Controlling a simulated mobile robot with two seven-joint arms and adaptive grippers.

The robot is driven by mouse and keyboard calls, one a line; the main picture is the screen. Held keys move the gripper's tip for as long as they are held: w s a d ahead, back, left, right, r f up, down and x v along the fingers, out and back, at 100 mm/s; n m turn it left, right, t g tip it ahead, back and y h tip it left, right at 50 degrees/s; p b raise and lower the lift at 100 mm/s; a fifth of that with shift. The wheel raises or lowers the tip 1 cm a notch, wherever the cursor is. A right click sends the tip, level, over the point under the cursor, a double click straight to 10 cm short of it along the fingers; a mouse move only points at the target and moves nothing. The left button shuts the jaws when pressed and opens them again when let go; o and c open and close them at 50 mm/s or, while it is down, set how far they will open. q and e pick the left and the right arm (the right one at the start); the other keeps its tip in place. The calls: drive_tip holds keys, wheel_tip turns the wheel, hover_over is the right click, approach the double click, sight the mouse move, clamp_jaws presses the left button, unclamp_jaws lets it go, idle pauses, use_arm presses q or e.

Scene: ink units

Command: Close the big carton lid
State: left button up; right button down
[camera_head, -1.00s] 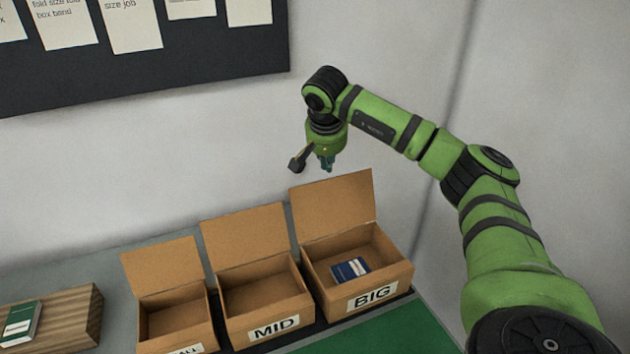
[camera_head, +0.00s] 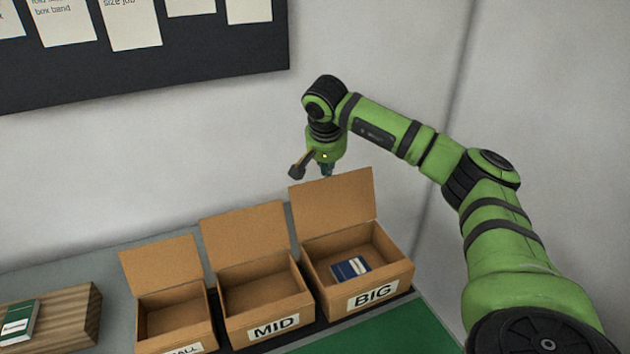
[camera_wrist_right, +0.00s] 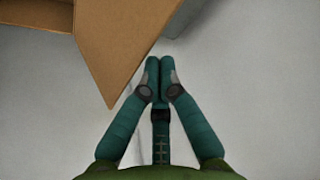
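The big carton (camera_head: 393,280), labelled BIG, stands at the right end of the row. Its lid (camera_head: 333,203) stands up, open, at the back edge, and a blue-and-white box (camera_head: 350,269) lies inside. My right gripper (camera_head: 327,172) is just behind the lid's top edge, pointing down, its tips partly hidden by the lid. In the right wrist view the fingers (camera_wrist_right: 160,62) are together with nothing seen between them, and the brown lid (camera_wrist_right: 125,45) is close beside them at upper left. My left gripper is not in view.
The MID carton (camera_head: 265,317) and a smaller carton (camera_head: 178,323) stand to the left with their lids up. A wooden block (camera_head: 75,318) bears a green box (camera_head: 18,322). A wall is behind the row. A green mat (camera_head: 385,330) lies in front.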

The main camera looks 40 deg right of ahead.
sight(338, 196)
drive_tip(key=shift+f, duration=0.7)
drive_tip(key=shift+s+a+r+b, duration=0.1)
drive_tip(key=shift+s+a, duration=0.2)
drive_tip(key=shift+s, duration=0.6)
drive_tip(key=shift+s+a+f+b, duration=0.1)
drive_tip(key=shift+s+a, duration=0.2)
drive_tip(key=shift+s, duration=0.65)
drive_tip(key=shift+s+a+r+b, duration=0.1)
drive_tip(key=shift+s+a, duration=0.2)
drive_tip(key=shift+s, duration=0.6)
drive_tip(key=shift+r, duration=0.2)
wheel_tip(338, 196, up, 6)
drive_tip(key=p, duration=0.6)
drive_tip(key=shift+r, duration=0.25)
